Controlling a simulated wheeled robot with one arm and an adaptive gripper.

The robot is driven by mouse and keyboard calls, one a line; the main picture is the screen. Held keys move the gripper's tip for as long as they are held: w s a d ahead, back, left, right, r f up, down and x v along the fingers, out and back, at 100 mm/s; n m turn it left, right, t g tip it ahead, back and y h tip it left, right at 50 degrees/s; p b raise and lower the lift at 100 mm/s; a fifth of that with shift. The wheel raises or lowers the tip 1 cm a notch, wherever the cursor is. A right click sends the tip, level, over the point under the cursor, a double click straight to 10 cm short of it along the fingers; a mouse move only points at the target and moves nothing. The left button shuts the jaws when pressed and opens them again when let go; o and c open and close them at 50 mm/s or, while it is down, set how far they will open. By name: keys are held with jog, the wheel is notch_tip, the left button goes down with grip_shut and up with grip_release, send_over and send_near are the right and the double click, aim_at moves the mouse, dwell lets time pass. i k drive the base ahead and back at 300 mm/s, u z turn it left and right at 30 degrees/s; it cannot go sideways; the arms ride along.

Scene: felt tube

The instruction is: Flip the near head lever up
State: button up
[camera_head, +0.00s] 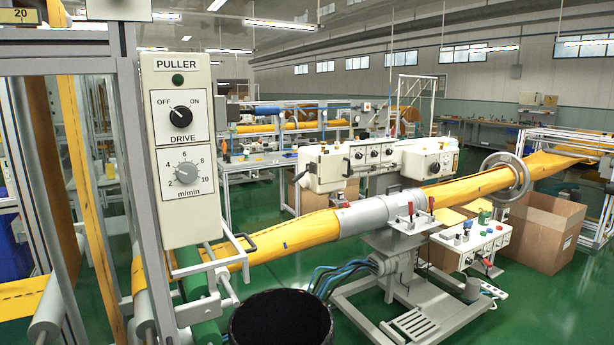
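The machine in the middle has two cream head boxes above the orange felt tube (295,231). The left head box (324,169) looks nearer; the right head box (428,163) stands farther along. A small dark lever (300,175) sits at the left side of the left box, and another dark handle (348,167) at its right side. Their exact positions, up or down, are too small to tell. Two small upright levers, one red-tipped (410,209) and one dark red (431,204), stand by the grey sleeve (377,213). My gripper is not in view.
A puller control box (180,150) on a metal frame (133,130) blocks the left. A control panel (475,243) juts out at the right of the machine base (425,318).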

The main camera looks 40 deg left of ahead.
aim_at(301, 175)
jog(key=u, duration=0.65)
jog(key=i, duration=1.1)
jog(key=u, duration=1.6)
jog(key=i, duration=1.25)
jog(key=z, duration=0.35)
